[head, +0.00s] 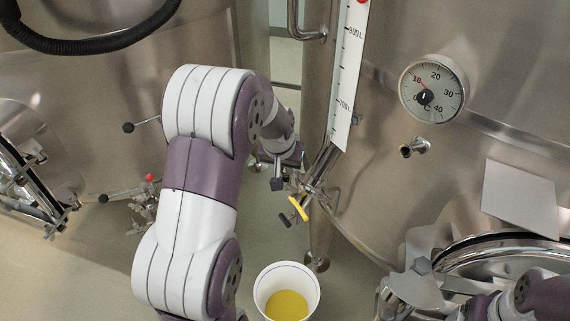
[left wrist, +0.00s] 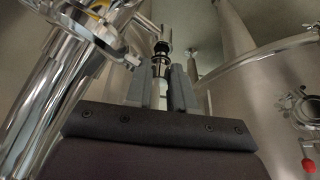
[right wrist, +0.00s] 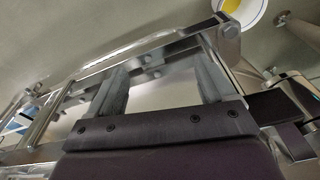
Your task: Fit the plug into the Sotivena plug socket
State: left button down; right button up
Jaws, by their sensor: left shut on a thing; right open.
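My left gripper (left wrist: 160,90) is shut on a small dark and metallic cylindrical piece (left wrist: 161,58), which I take to be the plug. It stands up between the two grey fingers in the left wrist view. In the head view my left gripper (head: 279,172) is beside the valve pipework, and the plug cannot be made out there. I cannot identify the Sotivena plug socket for certain; a short steel stub (head: 415,147) sticks out of the right vat below the dial. My right gripper (right wrist: 162,85) is open, its fingers apart near metal hatch parts.
A round dial (head: 432,88) and a level scale (head: 349,75) are on the right vat (head: 400,190). A yellow-handled valve (head: 299,208) is just below my left gripper. A white bucket (head: 262,292) with yellow contents stands on the floor. An open hatch (head: 490,255) is at lower right.

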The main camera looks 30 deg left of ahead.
pick_arm(q)
jog(key=shift+f+b, duration=0.55)
jog(key=shift+f, duration=0.3)
jog(key=c, duration=0.9)
grip_release()
jog(key=v, duration=1.2)
jog(key=shift+s+d+r, duration=0.1)
jog(key=shift+s+r, duration=0.15)
